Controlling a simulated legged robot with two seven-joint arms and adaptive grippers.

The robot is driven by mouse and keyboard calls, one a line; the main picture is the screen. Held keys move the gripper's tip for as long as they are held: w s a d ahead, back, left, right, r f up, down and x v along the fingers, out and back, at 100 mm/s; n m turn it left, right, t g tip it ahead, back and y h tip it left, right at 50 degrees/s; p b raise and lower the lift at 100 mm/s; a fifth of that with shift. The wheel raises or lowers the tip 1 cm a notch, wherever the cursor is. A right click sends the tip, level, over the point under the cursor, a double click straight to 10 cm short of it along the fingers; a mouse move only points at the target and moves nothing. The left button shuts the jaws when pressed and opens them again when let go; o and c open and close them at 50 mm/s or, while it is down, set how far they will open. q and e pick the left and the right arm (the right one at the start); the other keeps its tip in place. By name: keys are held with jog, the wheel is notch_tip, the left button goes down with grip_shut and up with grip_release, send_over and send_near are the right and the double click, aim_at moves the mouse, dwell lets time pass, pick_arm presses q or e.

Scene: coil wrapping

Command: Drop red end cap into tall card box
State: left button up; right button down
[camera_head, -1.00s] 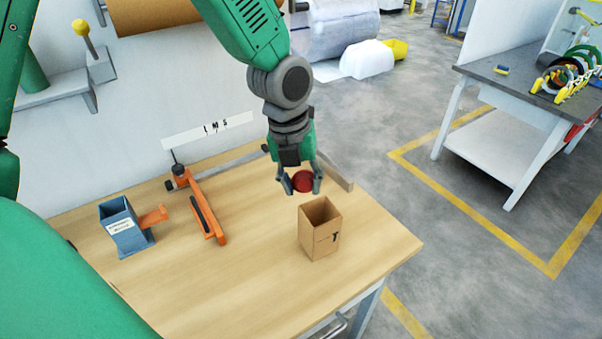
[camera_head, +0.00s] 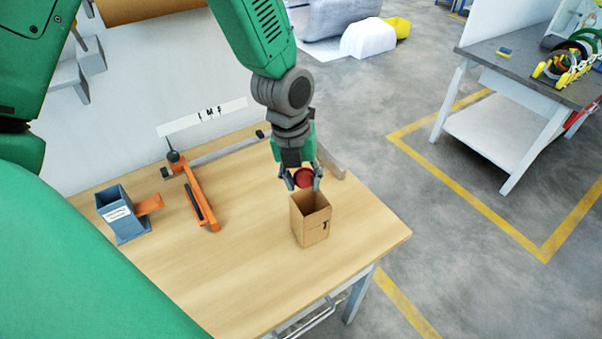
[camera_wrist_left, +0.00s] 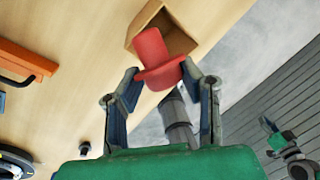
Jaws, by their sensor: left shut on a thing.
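The red end cap (camera_head: 303,177) is held between the fingertips of my left gripper (camera_head: 303,180). In the left wrist view the end cap (camera_wrist_left: 157,57) shows a round flange and a narrower plug, with a finger on each side of it. The tall card box (camera_head: 312,228) is brown, open at the top and upright on the table. The cap is just above the box's back rim in the head view. In the left wrist view the box (camera_wrist_left: 183,42) is partly hidden behind the cap. My right gripper is not in view.
The wooden table (camera_head: 240,260) has bare room left of the box. A blue holder (camera_head: 122,215) and an orange tool (camera_head: 200,200) stand farther left. The table's right edge is close to the box. A grey bench (camera_head: 530,75) stands across the floor.

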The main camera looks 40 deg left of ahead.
pick_arm(q)
jog(key=shift+d, duration=0.2)
jog(key=o, duration=1)
jog(key=shift+a, duration=0.25)
jog(key=shift+a+f, duration=0.15)
jog(key=shift+a, duration=0.15)
jog(key=shift+r, duration=0.5)
jog(key=r, duration=0.3)
jog(key=a+r, duration=0.1)
jog(key=r, duration=0.3)
jog(key=a+r, duration=0.1)
jog(key=r, duration=0.2)
jog(key=shift+s+r, duration=0.35)
jog(key=shift+s, duration=0.05)
jog(key=shift+d, duration=0.25)
